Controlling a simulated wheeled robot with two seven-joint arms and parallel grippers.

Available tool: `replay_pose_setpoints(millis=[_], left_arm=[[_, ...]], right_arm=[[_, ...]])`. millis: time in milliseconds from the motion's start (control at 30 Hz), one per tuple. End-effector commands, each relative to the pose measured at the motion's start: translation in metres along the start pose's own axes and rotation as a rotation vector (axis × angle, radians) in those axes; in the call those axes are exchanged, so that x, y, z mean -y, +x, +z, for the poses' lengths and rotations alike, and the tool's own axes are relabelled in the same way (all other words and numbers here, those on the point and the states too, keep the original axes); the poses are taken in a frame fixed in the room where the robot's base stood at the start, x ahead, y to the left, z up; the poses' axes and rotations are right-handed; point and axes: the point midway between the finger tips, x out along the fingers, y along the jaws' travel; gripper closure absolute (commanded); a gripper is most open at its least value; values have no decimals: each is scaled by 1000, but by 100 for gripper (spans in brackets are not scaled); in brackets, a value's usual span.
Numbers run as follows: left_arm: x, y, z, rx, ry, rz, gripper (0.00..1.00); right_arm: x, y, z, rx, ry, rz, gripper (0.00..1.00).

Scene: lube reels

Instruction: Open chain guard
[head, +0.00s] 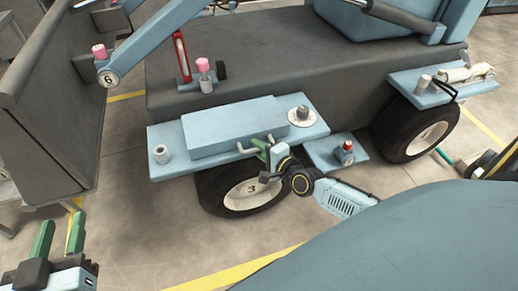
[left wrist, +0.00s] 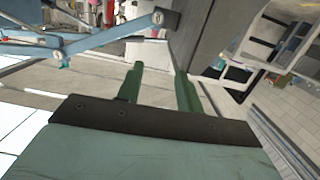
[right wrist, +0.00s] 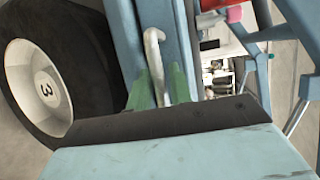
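The chain guard (head: 235,130) appears to be the long light-blue box on the blue shelf above the front wheel; it sits flat, with no gap visible. A thin pale bar handle (head: 248,150) is on its front side. My right gripper (head: 267,146) is at the right part of this handle. In the right wrist view the handle (right wrist: 152,45) runs down between the green fingers (right wrist: 160,85), which look closed on it. My left gripper (head: 59,235) is open and empty at the lower left, far from the guard; its parted fingers show in the left wrist view (left wrist: 160,85).
A wheel marked 3 (head: 245,192) is under the shelf. A round knob (head: 302,113) and a small post (head: 161,154) stand on the shelf at either side of the guard. A red-topped button (head: 347,149) is on a lower step. Clear floor lies in front.

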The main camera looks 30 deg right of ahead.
Motion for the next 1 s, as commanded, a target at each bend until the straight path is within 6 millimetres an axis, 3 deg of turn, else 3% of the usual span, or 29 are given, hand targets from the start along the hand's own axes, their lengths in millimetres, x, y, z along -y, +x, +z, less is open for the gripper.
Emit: replay_pose_setpoints(millis=[167,333,767,1000], left_arm=[[0,0,0,0,0,0,64],[0,0,0,1,0,0,64],[0,0,2,20,1,-1,64],[7,-9,34,219,2,-18,64]], right_arm=[[0,0,0,0,0,0,79],[0,0,0,0,0,0,100],[1,0,0,1,1,3,100],[6,0,3,5,7,21,100]])
